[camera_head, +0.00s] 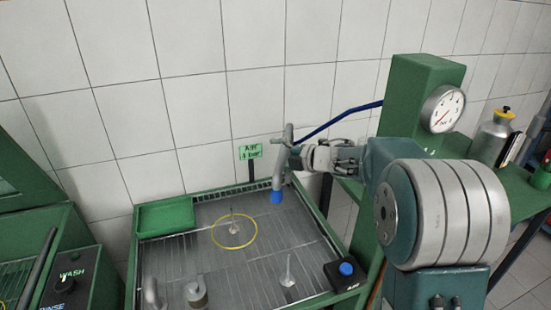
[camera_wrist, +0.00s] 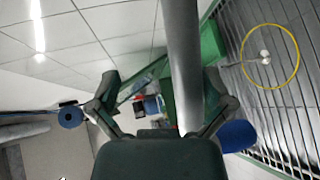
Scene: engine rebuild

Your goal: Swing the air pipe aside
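The air pipe (camera_head: 281,172) is a grey tube with a blue nozzle at its lower end, and it hangs over the wire-rack tray in the head view. A dark blue hose (camera_head: 345,116) runs right from its top. My gripper (camera_head: 300,157) is just right of the pipe. In the wrist view the pipe (camera_wrist: 183,65) passes between the spread fingers of my gripper (camera_wrist: 160,80), closer to the right finger. The fingers look open; whether either touches the pipe I cannot tell. The blue nozzle (camera_wrist: 238,136) shows beside the right finger.
The tray (camera_head: 318,224) holds a yellow ring (camera_head: 235,246) and several metal parts. A green bin (camera_head: 165,217) is at its back left. An AIR sign (camera_head: 250,152) stands behind. A black box with a blue button (camera_head: 346,270) is front right. A gauge post (camera_head: 405,95) stands right.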

